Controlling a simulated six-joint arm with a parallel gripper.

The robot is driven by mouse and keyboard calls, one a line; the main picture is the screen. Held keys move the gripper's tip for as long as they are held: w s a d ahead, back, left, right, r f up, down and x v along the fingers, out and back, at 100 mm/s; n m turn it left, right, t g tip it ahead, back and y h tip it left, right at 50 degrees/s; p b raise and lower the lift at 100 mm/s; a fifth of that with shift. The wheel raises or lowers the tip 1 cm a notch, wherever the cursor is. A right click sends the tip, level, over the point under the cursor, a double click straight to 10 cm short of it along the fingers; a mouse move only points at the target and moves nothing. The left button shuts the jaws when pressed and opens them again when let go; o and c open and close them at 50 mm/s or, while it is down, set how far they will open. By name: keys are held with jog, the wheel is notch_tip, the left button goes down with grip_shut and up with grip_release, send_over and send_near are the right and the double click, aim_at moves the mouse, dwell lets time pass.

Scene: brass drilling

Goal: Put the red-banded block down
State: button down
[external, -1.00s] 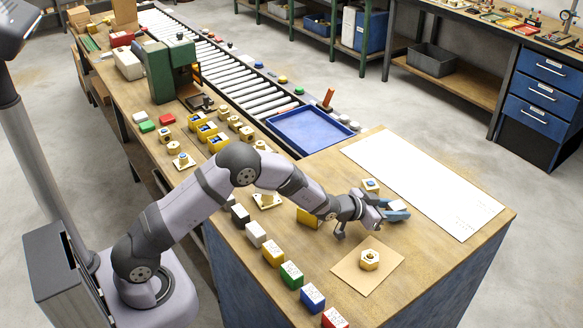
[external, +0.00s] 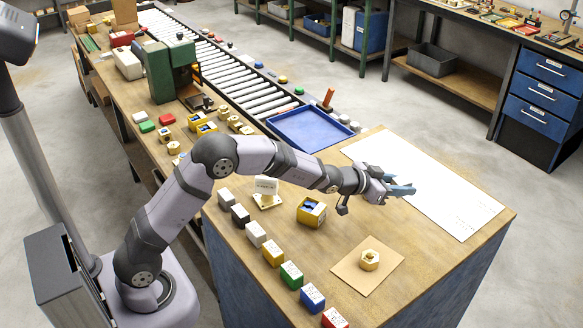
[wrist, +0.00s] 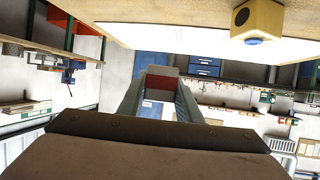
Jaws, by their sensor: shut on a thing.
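My gripper (external: 402,190) is above the right part of the bench, by the near edge of the white sheet (external: 430,190). In the wrist view its fingers (wrist: 160,88) are closed on the red-banded block (wrist: 161,83), whose red face shows between them. The rest of the block is mostly hidden by the fingers, and I cannot make it out in the external view. I cannot tell the exact height above the bench.
A brown pad (external: 345,272) bears a brass hex piece (external: 369,260). Coloured blocks line the front edge, ending in a red one (external: 335,318). A brass block with blue (wrist: 260,20) shows in the wrist view. A blue tray (external: 310,130) lies beyond.

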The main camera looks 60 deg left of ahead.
jog(key=a+y, duration=0.1)
jog(key=a, duration=0.3)
jog(key=a+n+y, duration=0.1)
jog(key=a, duration=0.4)
jog(key=w+a+n, duration=0.1)
jog(key=a, duration=0.4)
jog(key=shift+a+r+t+y, duration=0.1)
jog(key=shift+r+t+y, duration=0.1)
jog(key=shift+t+y, duration=0.15)
jog(key=s+a+n+y, duration=0.1)
jog(key=s+a, duration=0.2)
jog(key=a, duration=0.8)
jog(key=s+a+r+n+y+p, duration=0.1)
jog(key=s+a, duration=0.2)
jog(key=a, duration=0.8)
jog(key=s+a+n+y, duration=0.1)
jog(key=s+a, duration=0.2)
jog(key=a, duration=0.8)
jog(key=s+d+m+g+h, duration=0.1)
jog(key=d+m+h, duration=0.6)
jog(key=d, duration=0.8)
jog(key=shift+s+d+f+h, duration=0.25)
jog(key=shift+s+f+h, duration=0.15)
jog(key=shift+s+h, duration=0.15)
jog(key=shift+f, duration=0.1)
jog(key=shift+f+p, duration=0.3)
jog(key=shift+f, duration=4.6)
